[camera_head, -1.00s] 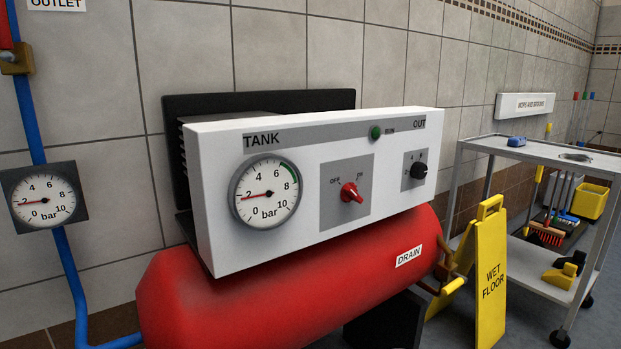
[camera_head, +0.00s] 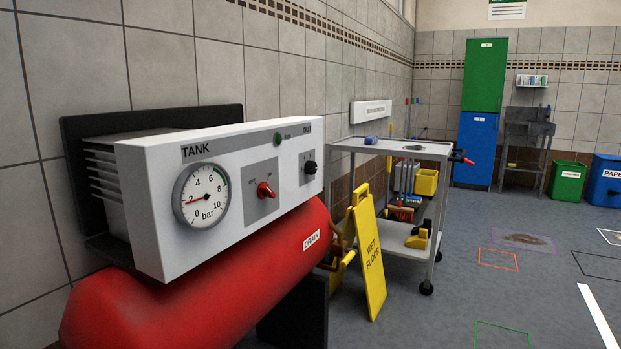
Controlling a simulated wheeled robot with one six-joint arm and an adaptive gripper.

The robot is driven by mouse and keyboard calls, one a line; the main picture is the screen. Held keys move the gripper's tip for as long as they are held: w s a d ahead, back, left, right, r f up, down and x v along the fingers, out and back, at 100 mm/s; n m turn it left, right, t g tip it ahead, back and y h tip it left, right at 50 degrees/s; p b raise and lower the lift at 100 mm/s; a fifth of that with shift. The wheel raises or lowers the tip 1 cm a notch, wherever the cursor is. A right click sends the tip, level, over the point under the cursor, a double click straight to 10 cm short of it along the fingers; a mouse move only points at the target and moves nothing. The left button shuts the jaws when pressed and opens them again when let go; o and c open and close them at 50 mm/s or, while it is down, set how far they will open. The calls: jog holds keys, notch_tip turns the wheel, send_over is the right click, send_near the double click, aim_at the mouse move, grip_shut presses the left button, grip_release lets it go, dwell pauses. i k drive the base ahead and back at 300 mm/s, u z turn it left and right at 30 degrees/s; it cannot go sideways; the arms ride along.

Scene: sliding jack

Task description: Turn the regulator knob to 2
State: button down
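The black regulator knob (camera_head: 309,167) sits under the OUT label at the right end of the white control panel (camera_head: 150,215). Its scale marks are too small to read here. A red switch knob (camera_head: 265,190) is to its left, pointing to the right. The TANK gauge (camera_head: 201,195) at the panel's left has its red needle near 2 bar. The panel stands on a red tank (camera_head: 170,310). A green RUN lamp (camera_head: 277,139) is at the top. My gripper is not in view.
A yellow wet-floor sign (camera_head: 368,255) stands right of the tank, in front of a grey trolley (camera_head: 400,148). The tiled wall runs behind the panel. The grey floor (camera_head: 460,290) at the right is largely clear, with outlined floor markings.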

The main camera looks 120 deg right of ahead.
aim_at(310, 167)
jog(key=z, duration=4.05)
jog(key=i, duration=0.5)
jog(key=k, duration=1)
jog(key=z, duration=1.1)
jog(key=i, duration=1)
jog(key=u, duration=1.1)
